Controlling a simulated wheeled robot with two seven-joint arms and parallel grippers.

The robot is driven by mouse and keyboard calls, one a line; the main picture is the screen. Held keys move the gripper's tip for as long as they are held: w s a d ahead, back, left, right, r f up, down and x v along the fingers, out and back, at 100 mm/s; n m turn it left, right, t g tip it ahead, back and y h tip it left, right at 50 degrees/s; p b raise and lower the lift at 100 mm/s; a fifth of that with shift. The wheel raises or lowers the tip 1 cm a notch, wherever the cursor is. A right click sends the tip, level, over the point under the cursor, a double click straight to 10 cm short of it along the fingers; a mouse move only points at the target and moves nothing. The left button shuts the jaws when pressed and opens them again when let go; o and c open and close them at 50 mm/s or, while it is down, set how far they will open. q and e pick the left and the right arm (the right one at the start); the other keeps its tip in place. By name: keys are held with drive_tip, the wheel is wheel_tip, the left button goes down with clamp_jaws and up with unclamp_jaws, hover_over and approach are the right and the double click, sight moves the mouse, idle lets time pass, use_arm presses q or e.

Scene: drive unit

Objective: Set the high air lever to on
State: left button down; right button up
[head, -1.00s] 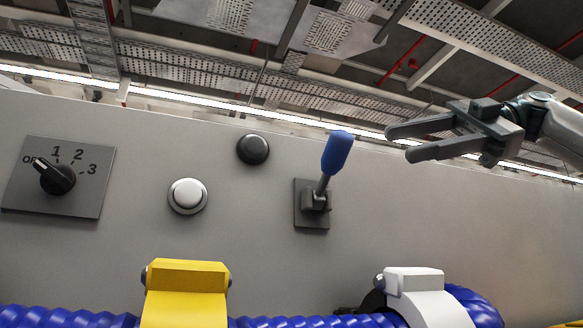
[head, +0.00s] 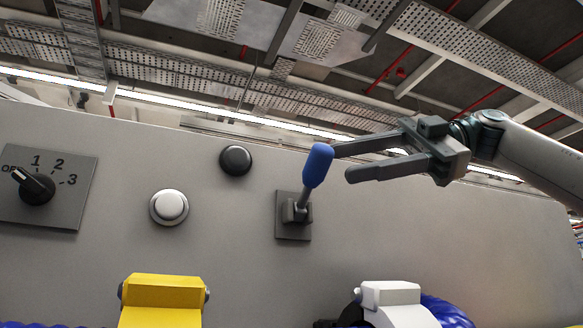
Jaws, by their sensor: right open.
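The lever (head: 304,190) has a blue handle on a grey stem and sits on a dark square plate (head: 293,232) on the grey panel. The handle points up and leans slightly right. No label for its positions is readable. My right gripper (head: 340,162) comes in from the right and is open, its two fingers pointing left. The upper fingertip is beside the blue handle near its top, partly behind it in the picture; I cannot tell whether they touch. The lower fingertip is a little right of the handle. My left gripper is out of view.
Left of the lever are a black button (head: 235,160), a white button (head: 169,207) and a rotary knob (head: 36,187) marked OFF, 1, 2, 3. Below are a yellow clamp (head: 163,300) and a white clamp (head: 392,303) over blue hose. The panel right of the lever is bare.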

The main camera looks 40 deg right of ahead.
sight(305, 170)
drive_tip(key=p+x, duration=0.2)
drive_tip(key=x, duration=0.8)
drive_tip(key=shift+w, duration=0.25)
drive_tip(key=shift+s, duration=0.1)
clamp_jaws()
